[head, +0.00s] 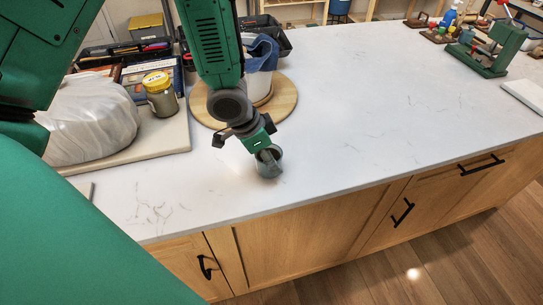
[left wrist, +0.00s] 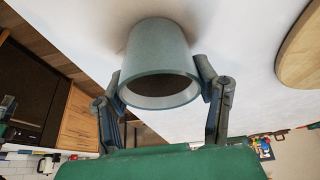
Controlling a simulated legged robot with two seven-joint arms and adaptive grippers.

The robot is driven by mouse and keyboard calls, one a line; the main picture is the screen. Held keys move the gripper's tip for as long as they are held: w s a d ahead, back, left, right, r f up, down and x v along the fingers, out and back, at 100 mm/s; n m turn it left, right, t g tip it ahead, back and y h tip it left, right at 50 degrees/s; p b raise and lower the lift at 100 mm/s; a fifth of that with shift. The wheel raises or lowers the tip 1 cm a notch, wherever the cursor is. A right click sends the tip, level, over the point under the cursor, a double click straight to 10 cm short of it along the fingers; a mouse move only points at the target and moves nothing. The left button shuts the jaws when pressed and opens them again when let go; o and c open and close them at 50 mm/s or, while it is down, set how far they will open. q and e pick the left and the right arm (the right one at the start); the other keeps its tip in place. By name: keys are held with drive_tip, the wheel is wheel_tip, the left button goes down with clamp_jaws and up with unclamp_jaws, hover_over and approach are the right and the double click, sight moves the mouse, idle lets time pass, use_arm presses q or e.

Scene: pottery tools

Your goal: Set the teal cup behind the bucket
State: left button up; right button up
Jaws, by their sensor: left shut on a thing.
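The teal cup (head: 268,163) is on or just above the white counter near its front edge. In the left wrist view the cup (left wrist: 158,62) sits between the two fingers with its open rim toward the camera. My left gripper (head: 265,154) is shut on the cup; in the left wrist view its fingers (left wrist: 160,90) press on both sides. My right gripper is not in view.
A bagged white lump (head: 92,120) and a yellow-lidded jar (head: 160,94) stand on a pale board (head: 175,137) at left. A black crate (head: 268,28) is behind the bucket. A green tool stand (head: 488,50) is at far right.

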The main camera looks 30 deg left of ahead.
use_arm(q)
drive_tip(key=shift+d+f, duration=0.1)
drive_tip(key=o, duration=1.2)
drive_tip(key=p+v, duration=0.3)
drive_tip(key=v, duration=0.9)
